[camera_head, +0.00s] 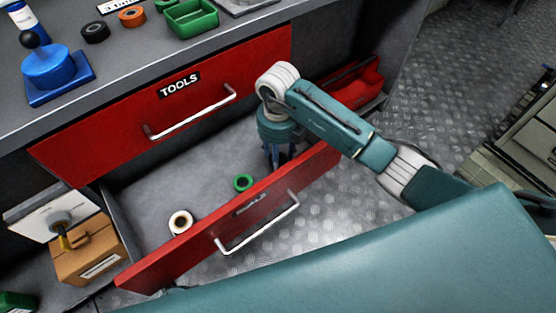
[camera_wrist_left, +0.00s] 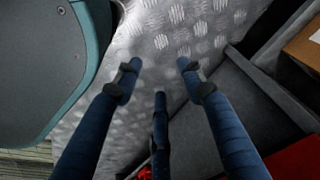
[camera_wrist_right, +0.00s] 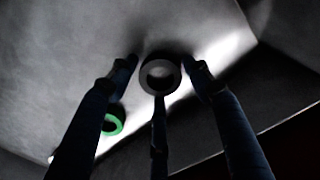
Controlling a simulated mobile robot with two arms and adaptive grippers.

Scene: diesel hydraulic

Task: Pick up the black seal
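A dark ring (camera_wrist_right: 160,75), apparently the black seal, lies on the drawer floor in the right wrist view. My right gripper (camera_wrist_right: 163,68) is open, with its fingers spread on either side of the ring; I cannot tell whether they touch it. In the head view my right gripper (camera_head: 280,158) points down into the open lower drawer (camera_head: 150,195), and its hand hides that ring. A green ring (camera_head: 243,183) lies close by and also shows in the right wrist view (camera_wrist_right: 112,124). My left gripper (camera_wrist_left: 158,78) is open and empty above the metal floor.
A white ring (camera_head: 180,222) lies in the drawer behind its red front (camera_head: 235,215). A cardboard box (camera_head: 88,255) stands left of the drawer.

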